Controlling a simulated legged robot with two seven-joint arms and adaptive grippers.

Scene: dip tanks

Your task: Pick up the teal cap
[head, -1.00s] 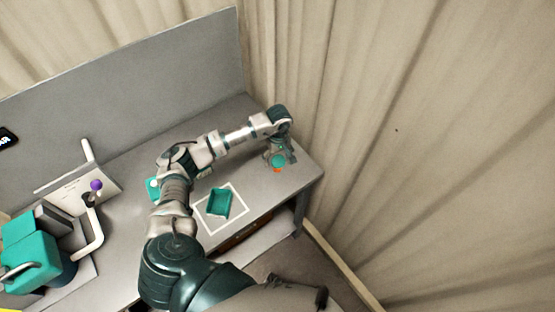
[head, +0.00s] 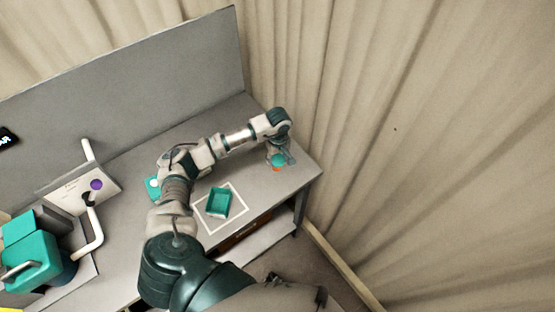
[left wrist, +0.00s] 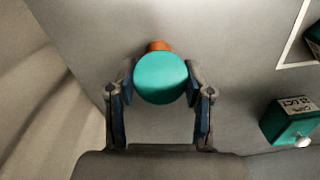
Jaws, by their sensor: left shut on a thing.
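The teal cap (left wrist: 161,79) is a round disc in the left wrist view, between the two fingers of my left gripper (left wrist: 160,84). The fingers are shut on its sides. An orange piece (left wrist: 158,46) shows just beyond the cap; I cannot tell whether they touch. In the head view the cap (head: 278,160) is small, near the right end of the table, with my left gripper (head: 281,156) at it and the orange piece (head: 277,169) below. My right gripper is not in view.
A teal tray (head: 219,212) sits inside a white outline on the grey table (head: 262,205). A teal labelled box (left wrist: 284,126) with a white knob shows in the left wrist view. Teal equipment (head: 30,258) and a white bent pipe (head: 97,228) stand at left. A grey panel (head: 130,90) rises behind.

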